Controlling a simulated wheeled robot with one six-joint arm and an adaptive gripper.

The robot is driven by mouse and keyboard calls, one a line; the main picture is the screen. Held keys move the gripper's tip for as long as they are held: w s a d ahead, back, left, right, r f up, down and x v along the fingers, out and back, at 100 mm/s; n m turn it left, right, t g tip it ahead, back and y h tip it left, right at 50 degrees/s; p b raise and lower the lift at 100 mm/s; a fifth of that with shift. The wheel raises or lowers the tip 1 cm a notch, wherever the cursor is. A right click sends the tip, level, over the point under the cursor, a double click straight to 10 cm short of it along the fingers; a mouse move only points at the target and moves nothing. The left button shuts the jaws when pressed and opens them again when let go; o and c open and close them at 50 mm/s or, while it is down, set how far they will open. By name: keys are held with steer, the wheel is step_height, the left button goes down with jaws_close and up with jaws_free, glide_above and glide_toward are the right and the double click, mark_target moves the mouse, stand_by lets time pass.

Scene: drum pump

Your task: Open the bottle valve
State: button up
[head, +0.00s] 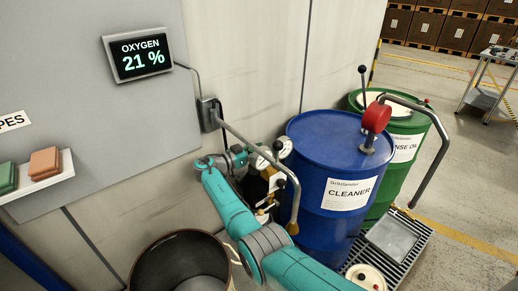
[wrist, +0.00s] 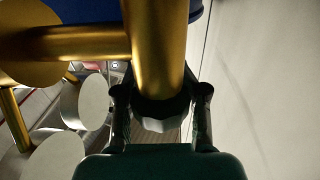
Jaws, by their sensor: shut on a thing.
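In the wrist view the valve's thick brass body (wrist: 157,50) runs down between my gripper's fingers. A faceted pale grey knob (wrist: 160,123) with a dark collar sits at its near end. My gripper (wrist: 160,100) has one finger on each side and is shut on this valve knob. A brass side pipe (wrist: 75,43) leads left to round pale discs (wrist: 92,102), which look like gauges seen from behind. In the head view my teal arm reaches to the bottle's fittings beside the wall. The gauge (head: 284,147) shows there, but my arm hides the knob and most of the bottle.
A blue CLEANER drum (head: 320,150) stands right of the bottle, with a green drum (head: 404,165) behind it. A grey bent pipe (head: 250,140) crosses above the fittings. An open dark bin (head: 150,265) stands at lower left. The wall display (head: 138,53) reads OXYGEN 21 %.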

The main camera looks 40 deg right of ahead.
steer(key=shift+a+f+m+g, duration=0.1)
steer(key=shift+a+m+g, duration=0.15)
steer(key=shift+m+g, duration=0.25)
stand_by(0.3)
steer(key=o, duration=0.9)
steer(key=shift+a, duration=0.1)
steer(key=shift+w+a, duration=0.25)
steer(key=shift+a, duration=1.55)
steer(key=shift+w+a, duration=0.2)
steer(key=shift+a, duration=1.6)
